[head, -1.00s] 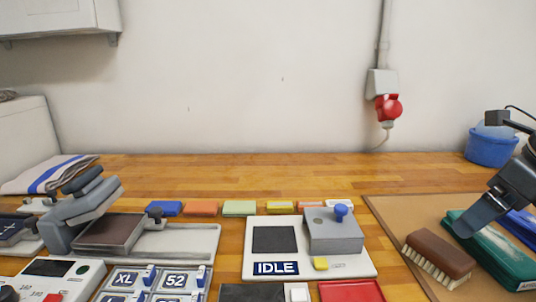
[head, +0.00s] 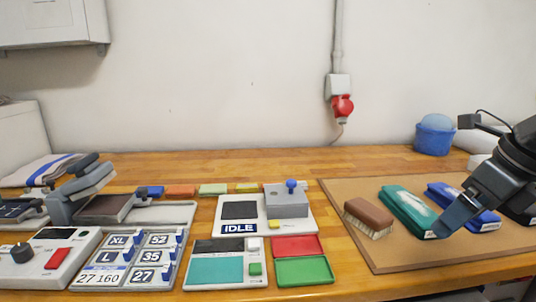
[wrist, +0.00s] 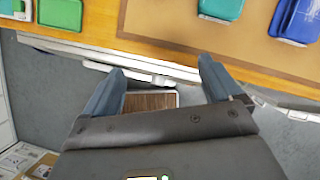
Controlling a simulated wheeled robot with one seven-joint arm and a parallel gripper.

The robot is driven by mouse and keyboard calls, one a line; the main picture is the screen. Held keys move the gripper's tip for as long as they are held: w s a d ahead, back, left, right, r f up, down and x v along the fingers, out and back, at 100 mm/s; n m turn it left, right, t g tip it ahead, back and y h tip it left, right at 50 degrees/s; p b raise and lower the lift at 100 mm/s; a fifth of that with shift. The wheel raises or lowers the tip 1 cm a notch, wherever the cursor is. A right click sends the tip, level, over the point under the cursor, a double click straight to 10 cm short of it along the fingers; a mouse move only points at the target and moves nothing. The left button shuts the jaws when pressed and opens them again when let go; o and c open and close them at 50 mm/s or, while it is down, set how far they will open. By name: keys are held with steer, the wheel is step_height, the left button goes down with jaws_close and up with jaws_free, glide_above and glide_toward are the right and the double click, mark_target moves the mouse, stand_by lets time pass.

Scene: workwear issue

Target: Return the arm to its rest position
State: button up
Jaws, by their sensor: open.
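My gripper (head: 452,222) is at the right of the head view, over the right part of the brown board (head: 350,246), with its dark arm behind it. In the wrist view my gripper (wrist: 160,88) shows two blue-grey fingers spread apart with nothing between them. The fingers point toward the table's front edge (wrist: 150,66), with the floor below and between them. The gripper appears empty and apart from the things on the board.
A brown brush (head: 369,215), a green packet (head: 405,207) and a blue packet (head: 468,203) lie on the board near my gripper. A blue bucket (head: 434,138) stands behind. Left are an IDLE device (head: 238,228), green tray (head: 304,270) and size panel (head: 128,258).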

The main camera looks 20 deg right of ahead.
steer(key=w+a+r+m+t+y, duration=0.1)
steer(key=w+a+m+t+y, duration=0.1)
steer(key=w+a+m+t, duration=0.35)
steer(key=w+a+m+t+y, duration=0.2)
steer(key=a+m+t, duration=0.1)
steer(key=a+m, duration=0.6)
steer(key=w+a+r+m+t+y, duration=0.1)
steer(key=w+a+m+t, duration=0.25)
steer(key=a+m, duration=0.4)
steer(key=s+a+f+m+h+p, duration=0.25)
steer(key=s+f+m+h, duration=0.35)
steer(key=s+f+m, duration=0.85)
steer(key=s+d+f, duration=0.1)
steer(key=s, duration=1)
steer(key=s+d+f+g, duration=0.1)
steer(key=s+d, duration=0.1)
steer(key=s, duration=1)
steer(key=shift+f+m+g+b, duration=0.3)
steer(key=shift+f+m, duration=0.05)
steer(key=shift+f, duration=0.05)
steer(key=shift+w, duration=0.1)
